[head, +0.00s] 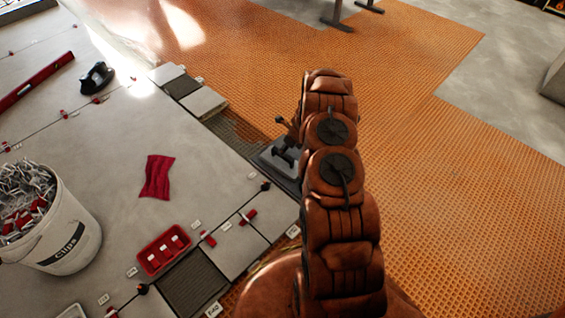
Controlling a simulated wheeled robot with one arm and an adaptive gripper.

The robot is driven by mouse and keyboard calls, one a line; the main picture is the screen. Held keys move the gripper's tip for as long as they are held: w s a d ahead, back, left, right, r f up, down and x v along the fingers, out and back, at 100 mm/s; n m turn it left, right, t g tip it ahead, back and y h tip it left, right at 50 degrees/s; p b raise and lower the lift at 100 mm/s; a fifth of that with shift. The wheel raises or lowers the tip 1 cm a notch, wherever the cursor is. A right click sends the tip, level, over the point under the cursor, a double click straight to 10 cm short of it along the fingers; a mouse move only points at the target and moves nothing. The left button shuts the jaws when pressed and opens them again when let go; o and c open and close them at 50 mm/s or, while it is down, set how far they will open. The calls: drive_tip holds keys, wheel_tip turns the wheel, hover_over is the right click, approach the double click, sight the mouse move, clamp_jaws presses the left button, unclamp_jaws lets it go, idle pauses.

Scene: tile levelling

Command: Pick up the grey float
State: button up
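A grey flat tool with a dark handle, which looks like the grey float (270,161), lies at the edge of the tiled area in the middle of the head view. My arm hides its right part. My arm reaches up the picture just right of it. A small brown and dark piece (284,123) sticks out left of the arm, just above the float, and seems to be part of my gripper. The fingertips are not clear, so I cannot tell whether they are open or touch the float.
A white bucket of clips (70,240) stands at left. A red cloth (157,177), a red tray (164,250), a black tool (96,78) and a red level (37,81) lie on the grey tiles. Orange matting (450,190) at right is clear.

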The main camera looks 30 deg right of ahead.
sight(286, 165)
drive_tip(key=shift+d+f, duration=0.25)
drive_tip(key=shift+f, duration=0.4)
drive_tip(key=shift+b+x, duration=1.65)
drive_tip(key=shift+x, duration=1.85)
drive_tip(key=shift+w+d+f, duration=0.1)
drive_tip(key=shift+d+f, duration=0.05)
drive_tip(key=shift+f, duration=0.1)
clamp_jaws()
